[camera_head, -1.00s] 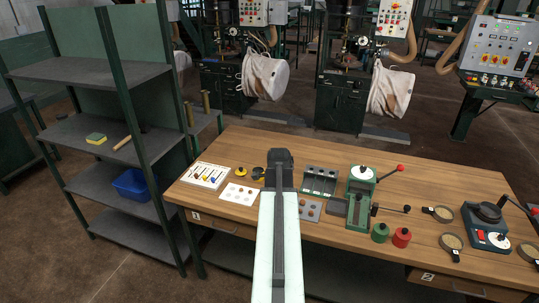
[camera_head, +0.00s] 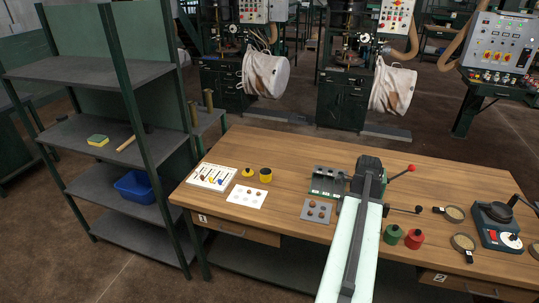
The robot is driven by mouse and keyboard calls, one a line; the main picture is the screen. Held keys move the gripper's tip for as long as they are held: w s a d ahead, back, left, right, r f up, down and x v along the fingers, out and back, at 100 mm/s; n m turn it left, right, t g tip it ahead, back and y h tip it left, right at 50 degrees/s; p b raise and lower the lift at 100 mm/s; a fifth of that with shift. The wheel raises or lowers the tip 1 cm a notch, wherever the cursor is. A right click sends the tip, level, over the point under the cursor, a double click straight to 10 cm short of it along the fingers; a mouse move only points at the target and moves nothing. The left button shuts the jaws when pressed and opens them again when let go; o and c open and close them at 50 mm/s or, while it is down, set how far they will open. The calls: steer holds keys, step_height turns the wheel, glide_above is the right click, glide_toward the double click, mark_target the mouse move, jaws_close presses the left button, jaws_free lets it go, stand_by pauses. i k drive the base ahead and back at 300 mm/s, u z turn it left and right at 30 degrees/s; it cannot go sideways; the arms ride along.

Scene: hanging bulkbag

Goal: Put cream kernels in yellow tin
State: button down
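The yellow tin (camera_head: 266,175) stands at the back left of the wooden table, with a dark top or opening. A yellow lid-like piece (camera_head: 247,172) with a dark knob lies to its left. A white card (camera_head: 247,195) in front of them bears small spots, some brownish; I cannot tell whether any are cream kernels. A grey plate (camera_head: 316,210) holds several small brown and grey pieces. My gripper (camera_head: 369,165) is over the right-middle of the table, to the right of the tin. Its fingers are hidden behind the arm's dark end.
A green tin (camera_head: 393,234) and a red tin (camera_head: 414,238) stand right of my arm. Dark round dishes with pale contents (camera_head: 454,213) lie farther right, beside a dark blue device (camera_head: 495,226). A compartment holder (camera_head: 327,182) stands left of my gripper.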

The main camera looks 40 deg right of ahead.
mark_target(265, 177)
steer(key=u, duration=0.05)
steer(key=i, duration=1.65)
steer(key=z, duration=0.1)
